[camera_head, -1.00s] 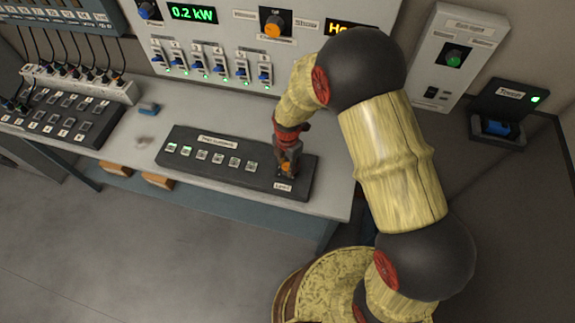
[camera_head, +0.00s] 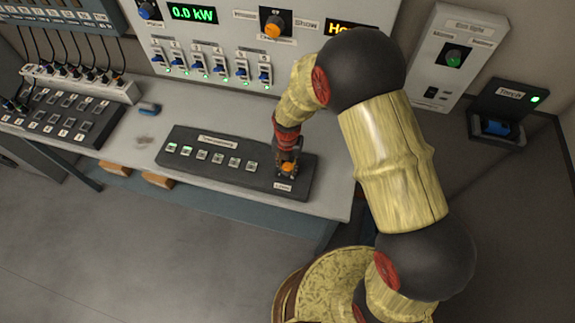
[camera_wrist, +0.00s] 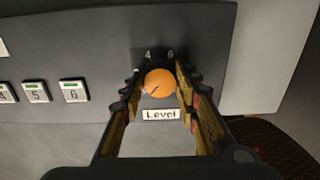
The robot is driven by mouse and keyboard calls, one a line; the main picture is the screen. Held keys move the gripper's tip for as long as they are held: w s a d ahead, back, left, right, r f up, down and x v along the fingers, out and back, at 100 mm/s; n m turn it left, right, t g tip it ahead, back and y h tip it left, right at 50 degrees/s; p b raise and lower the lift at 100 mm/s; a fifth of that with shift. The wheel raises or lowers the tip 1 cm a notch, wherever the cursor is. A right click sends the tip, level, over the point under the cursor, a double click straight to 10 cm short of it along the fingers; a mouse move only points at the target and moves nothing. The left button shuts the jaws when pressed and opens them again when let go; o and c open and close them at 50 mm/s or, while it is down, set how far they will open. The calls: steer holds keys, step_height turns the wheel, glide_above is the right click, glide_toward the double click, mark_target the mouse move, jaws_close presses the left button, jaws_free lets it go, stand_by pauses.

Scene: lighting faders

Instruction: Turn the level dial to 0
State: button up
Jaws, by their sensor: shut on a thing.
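The level dial (camera_wrist: 160,83) is an orange round knob on a dark control panel (camera_wrist: 75,40), with a white "Level" label (camera_wrist: 161,114) below it in the wrist view. A dark pointer line on its face points to the lower left. My gripper (camera_wrist: 160,90) is shut on the dial, with a finger at its left and right sides. In the head view the dial (camera_head: 288,168) sits at the right end of the panel, and my gripper (camera_head: 287,161) reaches down onto it. The fingers partly hide the scale marks around it.
Numbered buttons (camera_head: 219,159) run along the panel left of the dial. Behind it stands a board with breaker switches and a green display (camera_head: 192,13) reading 0.0 kW. A blue object (camera_head: 149,108) lies on the bench at left. Bare bench (camera_head: 330,195) is right of the panel.

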mark_target(287, 167)
steer(key=o, duration=1.2)
steer(key=shift+c, duration=0.2)
step_height(287, 167, up, 12)
stand_by(0.5)
